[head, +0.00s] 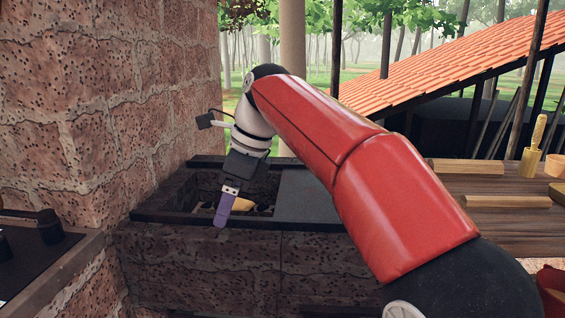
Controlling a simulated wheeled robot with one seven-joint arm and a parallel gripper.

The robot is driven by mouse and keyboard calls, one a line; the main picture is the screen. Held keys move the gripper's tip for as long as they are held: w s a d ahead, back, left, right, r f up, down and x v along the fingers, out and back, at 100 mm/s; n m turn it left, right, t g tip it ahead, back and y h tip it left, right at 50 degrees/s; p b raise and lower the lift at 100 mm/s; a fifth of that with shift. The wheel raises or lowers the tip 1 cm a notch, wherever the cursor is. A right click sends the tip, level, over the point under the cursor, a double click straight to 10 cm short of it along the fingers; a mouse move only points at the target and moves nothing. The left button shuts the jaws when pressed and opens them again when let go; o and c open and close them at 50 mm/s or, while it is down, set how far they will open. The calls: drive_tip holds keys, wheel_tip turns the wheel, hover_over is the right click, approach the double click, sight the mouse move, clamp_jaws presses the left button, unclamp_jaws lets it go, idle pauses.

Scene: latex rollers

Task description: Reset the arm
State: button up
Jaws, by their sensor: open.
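My arm reaches from the lower right up across the view and bends down at its far end. My gripper (226,207) hangs over the front part of a dark-rimmed stone basin (170,216) and points downward. Its purple finger shows, and the jaws are open. No held object shows in it. A yellowish piece (243,203) lies inside the basin just behind the finger, partly hidden by it. I cannot tell what it is or whether the finger touches it.
A rough stone wall (110,100) rises close on the left. A dark grey slab (305,197) covers the basin's right part. A dark counter (35,262) stands at lower left.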

drive_tip(key=s+d+f+n+t+h, duration=0.1)
drive_tip(key=s+d+f+n+t, duration=0.15)
drive_tip(key=s+d+n, duration=0.4)
drive_tip(key=s+d+f+n+t+h, duration=0.1)
drive_tip(key=s+d+f+n, duration=0.25)
drive_tip(key=d, duration=0.55)
drive_tip(key=s+d+f+n+t+h, duration=0.1)
drive_tip(key=s+d+f+n+h, duration=0.1)
drive_tip(key=s+d+f+n, duration=0.6)
wheel_tip(320, 180, down, 5)
drive_tip(key=shift+s+d+r, duration=0.2)
drive_tip(key=shift+s+d, duration=0.5)
drive_tip(key=shift+s, duration=0.15)
drive_tip(key=shift+t, duration=0.25)
